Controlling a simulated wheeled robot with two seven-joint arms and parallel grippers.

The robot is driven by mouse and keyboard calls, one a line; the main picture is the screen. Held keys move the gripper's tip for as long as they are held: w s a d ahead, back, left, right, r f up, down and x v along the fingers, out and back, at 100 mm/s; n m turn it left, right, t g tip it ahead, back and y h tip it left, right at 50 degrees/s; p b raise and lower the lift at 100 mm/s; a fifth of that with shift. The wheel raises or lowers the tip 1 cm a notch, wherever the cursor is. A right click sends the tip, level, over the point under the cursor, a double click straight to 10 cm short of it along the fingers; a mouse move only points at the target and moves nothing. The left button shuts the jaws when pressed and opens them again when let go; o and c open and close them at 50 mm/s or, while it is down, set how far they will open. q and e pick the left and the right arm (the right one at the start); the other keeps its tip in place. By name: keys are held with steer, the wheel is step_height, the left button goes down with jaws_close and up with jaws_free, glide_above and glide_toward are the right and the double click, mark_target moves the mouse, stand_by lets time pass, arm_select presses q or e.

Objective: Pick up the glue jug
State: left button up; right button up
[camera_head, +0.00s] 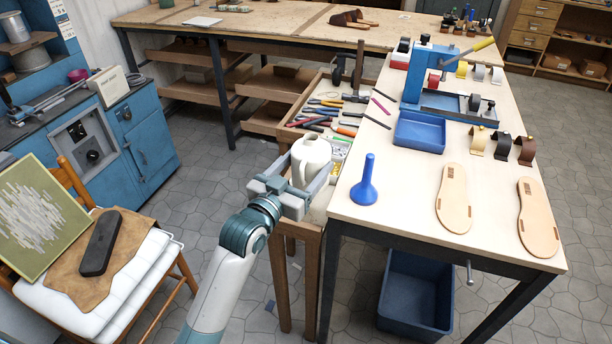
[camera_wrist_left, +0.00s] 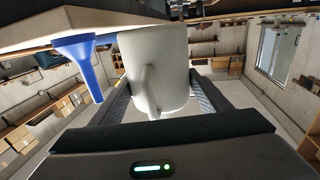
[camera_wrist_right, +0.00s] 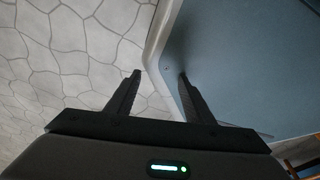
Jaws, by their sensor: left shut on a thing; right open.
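The white glue jug (camera_head: 311,158) stands upright in the head view, over the near end of the small wooden side table. My left gripper (camera_head: 302,185) is around it with its jaws on both sides, shut on it. In the left wrist view the jug (camera_wrist_left: 158,60) sits between the fingers (camera_wrist_left: 155,100), its handle toward the camera. Whether the jug's base touches the surface under it is hidden. My right gripper (camera_wrist_right: 158,82) shows only in its own wrist view, open and empty, beside a blue-grey panel.
A blue funnel (camera_head: 364,182) stands on the workbench (camera_head: 400,190) just right of the jug. Pliers and other tools (camera_head: 325,110) lie behind it. Two sandal soles (camera_head: 454,200) and a blue tray (camera_head: 419,132) are on the workbench. A blue bin (camera_head: 415,295) is below.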

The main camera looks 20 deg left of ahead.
mark_target(308, 145)
arm_select(q)
step_height(308, 145, up, 3)
steer(key=shift+f, duration=0.15)
steer(key=shift+r, duration=1.3)
arm_select(e)
steer(key=shift+w+a+t, duration=0.2)
steer(key=shift+w+t, duration=0.1)
steer(key=shift+w, duration=0.4)
steer(key=shift+w+r, duration=0.1)
